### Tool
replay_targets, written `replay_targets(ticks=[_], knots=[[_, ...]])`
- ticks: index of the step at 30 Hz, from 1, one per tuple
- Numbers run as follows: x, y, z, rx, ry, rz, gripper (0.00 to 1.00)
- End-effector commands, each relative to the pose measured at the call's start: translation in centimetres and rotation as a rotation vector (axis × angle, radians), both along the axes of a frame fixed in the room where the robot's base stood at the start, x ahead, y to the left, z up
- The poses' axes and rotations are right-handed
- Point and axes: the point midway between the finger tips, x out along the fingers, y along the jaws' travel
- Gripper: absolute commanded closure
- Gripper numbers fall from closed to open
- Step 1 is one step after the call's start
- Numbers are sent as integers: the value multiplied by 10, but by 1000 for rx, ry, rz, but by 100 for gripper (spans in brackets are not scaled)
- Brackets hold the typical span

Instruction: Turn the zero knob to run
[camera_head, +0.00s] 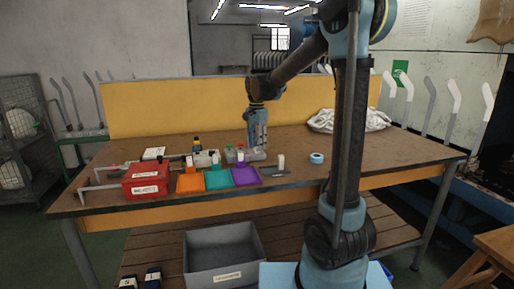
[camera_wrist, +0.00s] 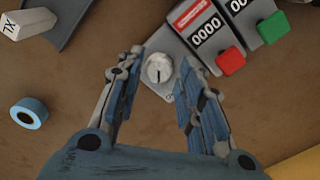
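The zero knob (camera_wrist: 158,67) is a round white knob with a dark pointer line, on a grey counter unit (camera_wrist: 180,38) in the wrist view. The pointer runs roughly up and down in the picture. The unit has a display reading 0000 and a red button (camera_wrist: 230,61). My gripper (camera_wrist: 159,75) is open, with one finger left of the knob and one right of it, and a visible gap on both sides. In the head view my gripper (camera_head: 258,143) points down at the counter units on the table; the knob cannot be made out there.
A second counter with a green button (camera_wrist: 272,27) sits beside the first. A blue tape roll (camera_wrist: 29,113) and a white XL block (camera_wrist: 27,23) lie to the left. Coloured trays (camera_head: 218,180), a red box (camera_head: 146,180) and white cloth (camera_head: 349,120) are on the table (camera_head: 300,190).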

Motion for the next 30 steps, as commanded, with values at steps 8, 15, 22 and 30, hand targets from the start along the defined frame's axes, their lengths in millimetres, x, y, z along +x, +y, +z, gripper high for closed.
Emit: replay_targets(ticks=[8,15,22,30], knots=[[0,0,-13,0,0,0,66],[0,0,-13,0,0,0,70],[0,0,-13,0,0,0,98],[0,0,-13,1,-1,36,98]])
